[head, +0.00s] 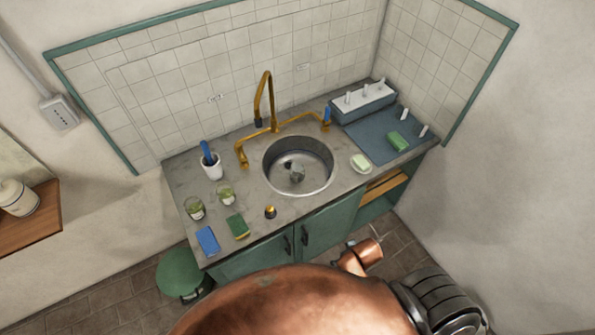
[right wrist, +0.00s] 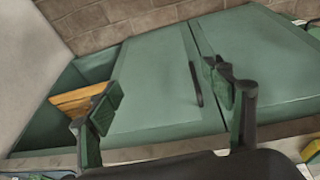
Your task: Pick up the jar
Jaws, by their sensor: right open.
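Two small clear glass containers with greenish contents stand on the counter in the head view, a front one (head: 194,208) and one to its right (head: 225,193). A larger pale jar (head: 18,198) stands on a wooden shelf at the left edge. I cannot tell which is the task's jar. My right gripper (right wrist: 162,90) shows in the right wrist view, open, with nothing between its fingers. Green cabinet doors lie beyond it. No jar is visible there. My right gripper's fingers are not visible in the head view. My left gripper is in neither view.
The counter (head: 290,210) holds a round sink (head: 298,168), a brass tap (head: 265,100), a white cup (head: 212,168), a green sponge (head: 237,226) and a blue one (head: 207,240). A wooden board (right wrist: 80,101) sits in the open cabinet bay.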

